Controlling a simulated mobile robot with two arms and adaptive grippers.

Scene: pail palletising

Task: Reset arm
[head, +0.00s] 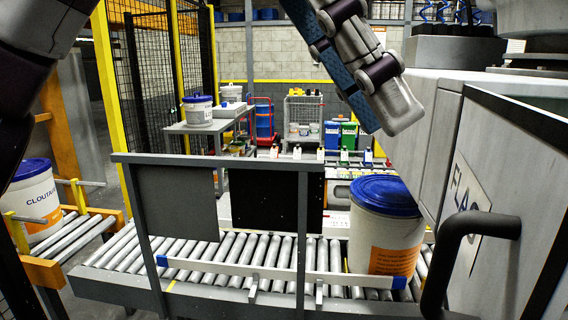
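My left gripper (384,112) hangs in from the top, right of the middle. A grey finger with dark purple joints and a blue textured pad shows. I cannot make out a second finger, so its opening cannot be told. Nothing shows held at the visible finger. A white pail (385,245) with a blue lid and orange label stands upright on the roller conveyor (205,250), below and apart from the gripper. My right gripper is not in view.
Another blue-lidded pail (33,205) stands on rollers at the left edge. A pail (198,112) stands on a grey table behind. A grey frame with dark panels (275,200) rises over the conveyor. A large grey cabinet with a black handle (465,235) fills the right.

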